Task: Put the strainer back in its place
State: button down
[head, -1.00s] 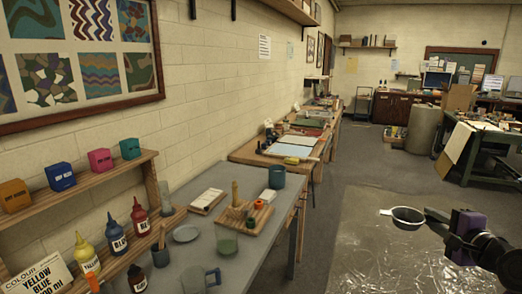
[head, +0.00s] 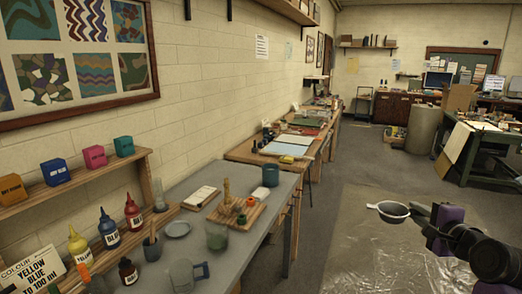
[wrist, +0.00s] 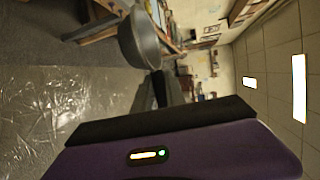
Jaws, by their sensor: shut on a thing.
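The strainer (head: 394,210) is a small round bowl with a dark handle, held out to the right of the grey table, above the plastic-covered floor. My gripper (head: 430,215) is shut on its handle. In the wrist view the strainer's grey bowl (wrist: 138,42) shows beyond the purple gripper body, and the handle runs back between the jaws of my gripper (wrist: 165,95). The strainer touches nothing else that I can see. The grey table (head: 190,250) stands along the left wall with a wooden rack (head: 245,212) on it.
A sign (head: 40,268) stands at the near left. The floor beside the table (head: 370,250) is clear.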

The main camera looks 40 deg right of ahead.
jog(key=w+a+f+n+t+y, duration=0.1)
jog(key=w+a+f+n+y, duration=0.1)
jog(key=w+a+f, duration=0.7)
jog(key=w+a+f+n+t+y, duration=0.1)
jog(key=w+a+f+y, duration=0.1)
jog(key=w+a+f, duration=0.65)
jog(key=s+a+f+n+t+y, duration=0.1)
jog(key=a+f, duration=0.4)
jog(key=a, duration=1)
jog(key=s+a+f+n+y+b, duration=0.1)
jog(key=a+f+n+y, duration=0.2)
jog(key=a, duration=1.3)
notch_tip(320, 180, down, 3)
jog(key=shift+a+f+n+t+y+b, duration=0.1)
jog(key=shift+a+n+t+y+b, duration=0.2)
jog(key=shift+y, duration=0.5)
